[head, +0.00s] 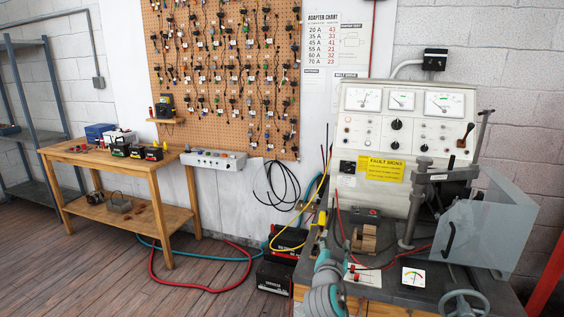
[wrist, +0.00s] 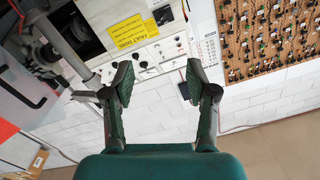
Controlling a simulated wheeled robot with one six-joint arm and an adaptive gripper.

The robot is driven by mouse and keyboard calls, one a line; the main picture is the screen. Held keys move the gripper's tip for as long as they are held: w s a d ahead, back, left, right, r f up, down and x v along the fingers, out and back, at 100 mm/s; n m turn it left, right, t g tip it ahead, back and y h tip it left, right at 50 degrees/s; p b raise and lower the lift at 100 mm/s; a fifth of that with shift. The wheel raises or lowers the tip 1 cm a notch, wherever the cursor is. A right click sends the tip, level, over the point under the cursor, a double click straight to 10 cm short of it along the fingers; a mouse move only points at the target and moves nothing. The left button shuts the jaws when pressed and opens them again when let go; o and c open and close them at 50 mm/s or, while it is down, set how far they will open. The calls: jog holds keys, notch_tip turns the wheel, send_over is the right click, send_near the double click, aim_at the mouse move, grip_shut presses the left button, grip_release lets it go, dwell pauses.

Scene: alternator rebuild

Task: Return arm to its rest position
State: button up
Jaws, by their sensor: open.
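My gripper (wrist: 158,76) shows in the wrist view with its two dark fingers spread wide apart. It is open, and nothing is between the fingers. Behind the gap, at a distance, are the test bench panel (wrist: 150,52) and the white wall. In the head view, part of my grey and teal arm shows at the bottom, in front of the test bench (head: 402,112). I cannot make out the fingertips clearly there.
A clear guard (head: 487,232) and a clamp post (head: 412,205) stand on the bench at the right. Black batteries (head: 275,275) and red and blue cables lie on the floor. A wooden table (head: 105,160) stands at the left. The floor before it is mostly clear.

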jog(key=s+d+f+n+y, duration=0.1)
jog(key=s+f+n+y, duration=0.2)
jog(key=s+f, duration=1.1)
jog(key=s+d+f+n+g+y, duration=0.1)
jog(key=s+f, duration=0.4)
jog(key=s, duration=0.4)
jog(key=s+f+n, duration=0.1)
jog(key=s+f, duration=0.4)
jog(key=s, duration=0.4)
jog(key=s+r, duration=0.3)
jog(key=s, duration=0.8)
jog(key=s+d+r+n+g, duration=0.1)
jog(key=s+r, duration=0.2)
jog(key=s, duration=0.8)
jog(key=s+r+n+y, duration=0.1)
jog(key=s+r, duration=0.3)
jog(key=s, duration=0.8)
jog(key=shift+d, duration=0.2)
jog(key=shift+w, duration=0.1)
